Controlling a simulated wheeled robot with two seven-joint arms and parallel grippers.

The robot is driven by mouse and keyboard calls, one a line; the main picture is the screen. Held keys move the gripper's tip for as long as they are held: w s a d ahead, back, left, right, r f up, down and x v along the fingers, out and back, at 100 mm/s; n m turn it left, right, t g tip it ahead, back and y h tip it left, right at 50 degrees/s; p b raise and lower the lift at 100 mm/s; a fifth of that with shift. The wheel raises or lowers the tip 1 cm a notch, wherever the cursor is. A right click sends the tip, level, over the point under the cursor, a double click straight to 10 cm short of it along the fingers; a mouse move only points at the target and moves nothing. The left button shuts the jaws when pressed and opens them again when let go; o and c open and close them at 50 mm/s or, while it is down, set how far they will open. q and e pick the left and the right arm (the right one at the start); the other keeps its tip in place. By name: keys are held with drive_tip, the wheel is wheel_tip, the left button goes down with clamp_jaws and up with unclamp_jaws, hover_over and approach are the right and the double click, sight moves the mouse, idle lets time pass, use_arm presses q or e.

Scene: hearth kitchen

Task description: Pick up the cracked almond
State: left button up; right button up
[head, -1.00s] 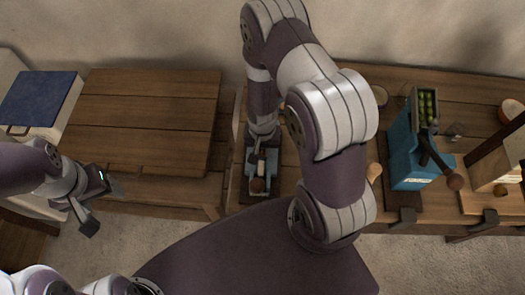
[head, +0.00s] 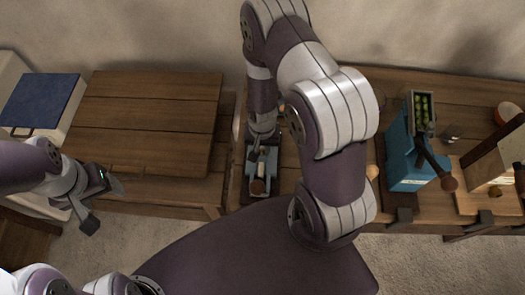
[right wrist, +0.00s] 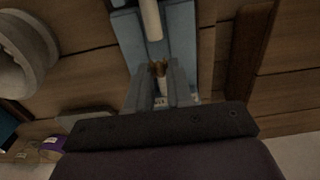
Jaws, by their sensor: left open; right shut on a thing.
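My left gripper (head: 103,203) is open and empty at the left, away from the device.
A blue crank machine (head: 402,155) with a tray of green pieces (head: 423,106) stands on the right table. A blue-lidded box (head: 40,100) is at the far left. The wooden table (head: 150,115) at left is clear. In the wrist view a round grey vessel (right wrist: 25,55) is at left.

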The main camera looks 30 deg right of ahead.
drive_tip(key=shift+r, duration=0.35)
wheel_tip(320, 180, up, 6)
drive_tip(key=p, duration=0.5)
drive_tip(key=shift+p, duration=0.35)
drive_tip(key=shift+f, duration=0.1)
